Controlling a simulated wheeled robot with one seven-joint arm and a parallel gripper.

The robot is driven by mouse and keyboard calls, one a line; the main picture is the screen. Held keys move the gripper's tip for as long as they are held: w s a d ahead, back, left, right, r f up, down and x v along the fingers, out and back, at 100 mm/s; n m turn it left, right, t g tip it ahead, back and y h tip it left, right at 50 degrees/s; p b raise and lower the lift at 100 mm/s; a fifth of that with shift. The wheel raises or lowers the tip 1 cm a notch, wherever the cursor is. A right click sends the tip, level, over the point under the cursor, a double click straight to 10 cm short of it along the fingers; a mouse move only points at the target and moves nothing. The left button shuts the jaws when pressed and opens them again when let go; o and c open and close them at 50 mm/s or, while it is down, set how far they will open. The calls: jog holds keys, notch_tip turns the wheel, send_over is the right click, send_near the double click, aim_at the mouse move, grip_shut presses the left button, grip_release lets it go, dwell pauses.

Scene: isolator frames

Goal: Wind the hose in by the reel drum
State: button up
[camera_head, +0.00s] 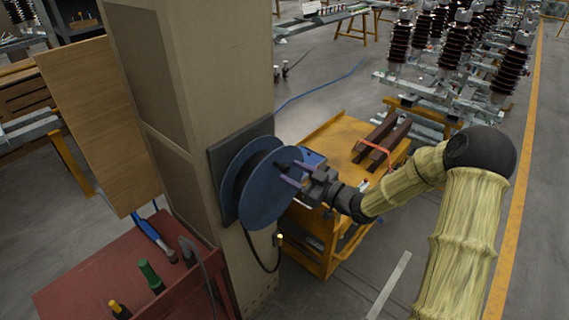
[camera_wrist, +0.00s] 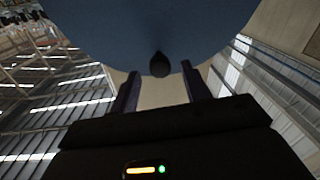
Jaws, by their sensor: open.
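The reel drum (camera_head: 262,205) is a blue disc on a dark backing plate on the side of a tan column. A dark knob-like handle (camera_head: 281,167) sticks out from its face, near the upper right. My gripper (camera_head: 290,173) is open at the handle. In the wrist view the blue disc (camera_wrist: 110,28) fills the top, and the dark handle (camera_wrist: 159,64) shows end-on between the open fingers (camera_wrist: 160,74); no contact can be made out. A dark hose (camera_head: 254,256) hangs in a loop below the drum, its yellow-tipped end (camera_head: 279,240) beside the disc's lower right edge.
A yellow cart (camera_head: 342,135) carrying brown bars stands right behind my gripper. The tan column (camera_head: 207,75) is at left. A red bench (camera_head: 85,275) with tools is at lower left. A blue line (camera_head: 320,87) lies on the floor. Insulator racks fill the back right.

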aim_at(288, 170)
jog(key=p+x, duration=0.1)
jog(key=x, duration=0.3)
grip_shut()
